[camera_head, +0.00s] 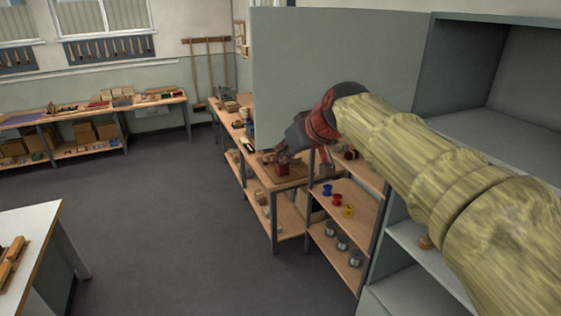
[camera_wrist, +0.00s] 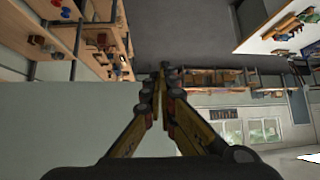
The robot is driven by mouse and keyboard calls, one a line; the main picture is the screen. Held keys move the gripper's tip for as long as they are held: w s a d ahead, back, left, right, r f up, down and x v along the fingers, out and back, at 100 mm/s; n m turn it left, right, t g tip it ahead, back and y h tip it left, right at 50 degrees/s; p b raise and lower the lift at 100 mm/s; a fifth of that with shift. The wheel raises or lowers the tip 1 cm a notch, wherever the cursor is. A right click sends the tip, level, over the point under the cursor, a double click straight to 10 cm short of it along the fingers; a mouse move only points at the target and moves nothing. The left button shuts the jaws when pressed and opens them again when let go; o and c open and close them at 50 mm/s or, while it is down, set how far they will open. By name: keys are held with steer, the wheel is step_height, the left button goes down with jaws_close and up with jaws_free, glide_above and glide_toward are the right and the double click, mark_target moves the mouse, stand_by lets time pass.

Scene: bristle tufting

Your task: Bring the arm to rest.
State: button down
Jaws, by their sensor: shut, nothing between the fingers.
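My arm reaches from the lower right across the head view, in a yellowish sleeve, and ends in my red and dark gripper (camera_head: 279,156). In that view the gripper hangs in front of the wooden bench and its fingers are small. In the wrist view my gripper (camera_wrist: 160,76) points away from the camera with its fingers together and nothing between them. No held object shows in either view.
A grey cabinet (camera_head: 472,32) and panel stand close to my arm on the right. A wooden bench (camera_head: 292,182) with shelves of spools lies behind the gripper. A white table (camera_head: 28,225) is at lower left. The grey floor (camera_head: 165,215) between is clear.

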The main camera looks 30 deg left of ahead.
steer(key=v, duration=0.3)
steer(key=b+v, duration=0.1)
steer(key=v, duration=0.1)
steer(key=shift+s+r, duration=0.3)
steer(key=shift+s, duration=0.15)
steer(key=s+d+f+m+h+b, duration=0.2)
steer(key=s+d+f+b, duration=0.5)
steer(key=d+f, duration=0.7)
steer(key=s+d+f+m+h+b, duration=0.3)
steer(key=s+d+f+m+b, duration=0.2)
steer(key=d+f, duration=1)
steer(key=s+d+f+m+h+b, duration=0.3)
steer(key=s+d+f+b, duration=0.8)
steer(key=f, duration=0.7)
steer(key=shift+s+d+m, duration=0.5)
steer(key=shift+s+d, duration=0.6)
steer(key=shift+d, duration=0.65)
